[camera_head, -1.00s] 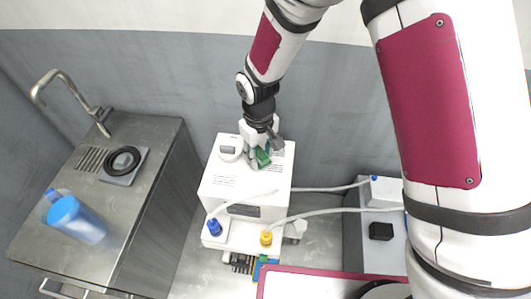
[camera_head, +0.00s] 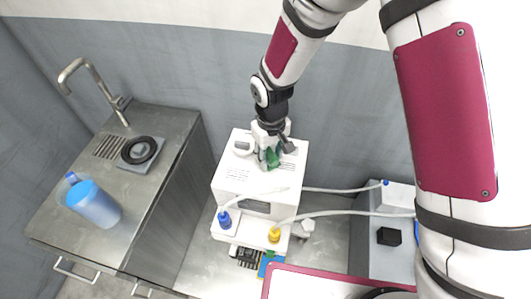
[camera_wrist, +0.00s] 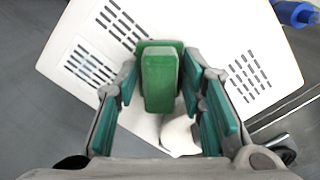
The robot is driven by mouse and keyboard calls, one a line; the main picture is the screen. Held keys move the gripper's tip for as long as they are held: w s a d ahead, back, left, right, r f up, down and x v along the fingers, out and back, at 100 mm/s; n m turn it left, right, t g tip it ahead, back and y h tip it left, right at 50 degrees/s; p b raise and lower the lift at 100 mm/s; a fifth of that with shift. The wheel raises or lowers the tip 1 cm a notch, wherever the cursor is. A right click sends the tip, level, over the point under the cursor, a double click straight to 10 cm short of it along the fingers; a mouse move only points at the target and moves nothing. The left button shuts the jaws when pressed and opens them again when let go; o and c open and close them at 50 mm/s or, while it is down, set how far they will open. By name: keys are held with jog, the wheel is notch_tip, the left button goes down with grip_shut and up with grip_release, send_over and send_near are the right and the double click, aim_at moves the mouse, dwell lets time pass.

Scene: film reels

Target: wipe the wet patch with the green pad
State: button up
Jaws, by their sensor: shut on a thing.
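The green pad (camera_wrist: 162,80) is a block with a raised grip on a wider base. My gripper (camera_wrist: 164,105) is shut on it, with teal-lined fingers at its two sides. In the head view my gripper (camera_head: 270,160) points down over the top of a white boxy machine (camera_head: 240,181), with the green pad (camera_head: 273,158) partly hidden between its fingers. I cannot tell whether the pad touches the white top. I cannot make out a wet patch in either view.
A steel counter (camera_head: 150,190) with a tap (camera_head: 95,85), a black ring (camera_head: 139,150) and a blue jug (camera_head: 93,204) stands at left. Blue (camera_head: 224,219) and yellow (camera_head: 274,235) fittings with pale hoses sit at the machine's front. A grey wall is close behind.

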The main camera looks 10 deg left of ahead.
aim_at(301, 168)
jog(key=shift+s+d+p, duration=0.15)
jog(key=shift+d+p, duration=0.4)
jog(key=shift+d, duration=2.05)
jog(key=shift+d+f, duration=0.15)
jog(key=shift+d, duration=1.55)
jog(key=shift+s, duration=0.1)
jog(key=shift+p, duration=0.3)
jog(key=shift+r+p, duration=0.95)
jog(key=shift+r, duration=2.1)
jog(key=shift+r+p, duration=0.45)
jog(key=shift+r, duration=1.1)
